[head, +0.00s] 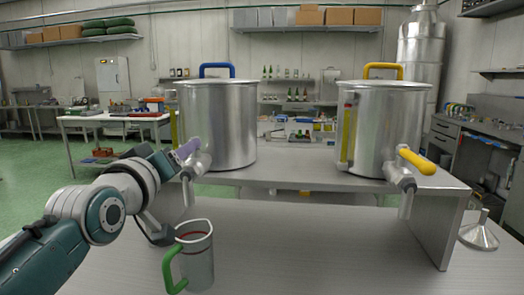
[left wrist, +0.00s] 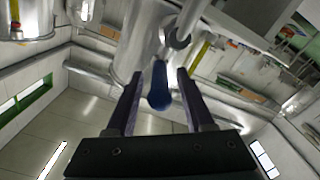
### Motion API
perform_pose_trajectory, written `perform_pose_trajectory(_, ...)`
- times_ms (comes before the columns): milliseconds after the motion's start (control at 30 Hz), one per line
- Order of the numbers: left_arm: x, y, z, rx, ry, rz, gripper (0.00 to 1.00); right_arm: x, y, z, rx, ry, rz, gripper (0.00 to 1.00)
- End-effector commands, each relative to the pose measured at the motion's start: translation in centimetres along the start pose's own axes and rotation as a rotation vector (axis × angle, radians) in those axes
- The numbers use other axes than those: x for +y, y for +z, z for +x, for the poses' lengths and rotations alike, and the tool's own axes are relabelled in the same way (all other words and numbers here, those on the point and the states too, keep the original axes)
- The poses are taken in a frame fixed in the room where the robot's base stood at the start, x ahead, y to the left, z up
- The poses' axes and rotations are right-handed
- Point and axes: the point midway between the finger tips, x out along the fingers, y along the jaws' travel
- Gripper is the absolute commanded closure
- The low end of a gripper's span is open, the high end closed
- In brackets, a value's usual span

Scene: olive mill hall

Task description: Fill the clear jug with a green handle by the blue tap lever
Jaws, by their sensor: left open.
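The clear jug (head: 200,262) with a green handle (head: 172,272) stands upright on the lower bench surface, with a red line near its top. I see no liquid clearly in it. The tap (head: 187,186) of the left steel tank points down above the jug's mouth. My left gripper (head: 184,150) is at this tap, its fingers partly covering it. In the left wrist view the blue tap lever (left wrist: 159,92) lies between the open fingers of my left gripper (left wrist: 159,75); contact cannot be told. My right gripper is out of view.
The left tank (head: 225,125) has a blue lid handle. The right tank (head: 385,135) has a yellow lid handle and a yellow tap lever (head: 417,161). Both stand on a raised shelf (head: 300,180). A metal funnel (head: 479,235) stands at the right. The bench front is clear.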

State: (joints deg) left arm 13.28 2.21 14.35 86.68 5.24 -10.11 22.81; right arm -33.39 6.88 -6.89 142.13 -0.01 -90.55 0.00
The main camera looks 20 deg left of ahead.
Motion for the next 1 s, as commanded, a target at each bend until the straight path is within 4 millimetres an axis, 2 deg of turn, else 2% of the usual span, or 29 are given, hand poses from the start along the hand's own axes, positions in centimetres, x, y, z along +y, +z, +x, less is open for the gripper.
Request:
perform_pose_trajectory(233,0.01,0.01,0.06,0.000,0.000,0.000,0.47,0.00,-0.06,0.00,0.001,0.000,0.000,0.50)
perform_pose_trajectory(700,0.01,0.04,0.04,-0.001,0.000,0.000,1.00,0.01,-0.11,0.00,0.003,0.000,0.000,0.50)
perform_pose_trajectory(1000,0.01,0.04,0.03,-0.001,0.000,0.000,1.00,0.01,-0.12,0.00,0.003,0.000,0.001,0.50)
